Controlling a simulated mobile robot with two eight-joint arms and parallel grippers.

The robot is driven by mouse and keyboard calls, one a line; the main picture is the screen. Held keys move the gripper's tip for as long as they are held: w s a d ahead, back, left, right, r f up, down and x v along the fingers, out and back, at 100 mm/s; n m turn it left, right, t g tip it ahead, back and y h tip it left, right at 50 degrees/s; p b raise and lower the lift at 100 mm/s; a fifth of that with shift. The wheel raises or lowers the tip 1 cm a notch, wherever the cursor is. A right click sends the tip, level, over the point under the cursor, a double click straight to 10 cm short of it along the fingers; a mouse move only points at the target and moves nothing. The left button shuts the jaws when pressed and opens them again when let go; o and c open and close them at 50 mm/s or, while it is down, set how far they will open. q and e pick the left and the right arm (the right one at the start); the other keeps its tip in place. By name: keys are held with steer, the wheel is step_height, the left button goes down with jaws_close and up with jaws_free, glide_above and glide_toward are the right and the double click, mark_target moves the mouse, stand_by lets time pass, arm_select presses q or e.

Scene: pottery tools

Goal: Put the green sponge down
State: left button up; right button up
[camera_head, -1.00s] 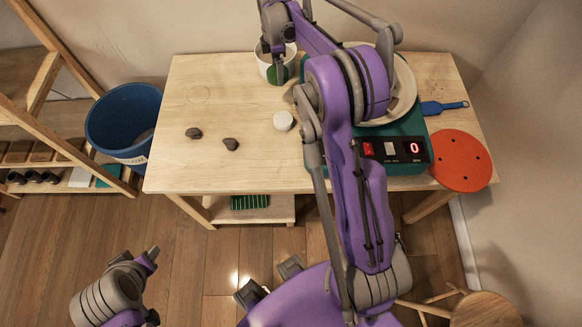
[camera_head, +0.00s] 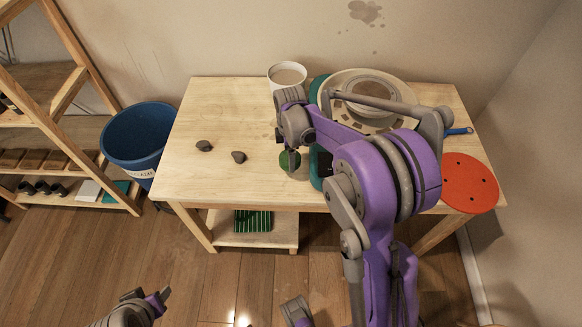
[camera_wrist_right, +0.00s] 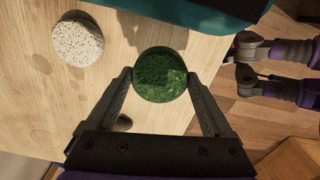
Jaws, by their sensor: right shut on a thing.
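The round green sponge (camera_head: 290,160) is held over the front part of the wooden table (camera_head: 235,110), left of the pottery wheel. My right gripper (camera_wrist_right: 160,78) is shut on it, with one finger on each side; the sponge (camera_wrist_right: 160,68) shows between the fingertips in the wrist view. I cannot tell whether its underside touches the table. My right gripper also shows in the head view, above the sponge. My left gripper (camera_head: 150,297) is low at the bottom left, away from the table; its finger gap is unclear.
A white mug (camera_head: 287,75) stands at the back beside the pottery wheel (camera_head: 370,95). A white speckled round piece (camera_wrist_right: 77,40) lies near the sponge. Two dark stones (camera_head: 204,146) (camera_head: 239,157) lie to the left. An orange disc (camera_head: 469,183) is at right. The table's left half is mostly clear.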

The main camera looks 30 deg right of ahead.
steer(key=shift+f, duration=2.55)
steer(key=o, duration=0.7)
steer(key=shift+b, duration=0.3)
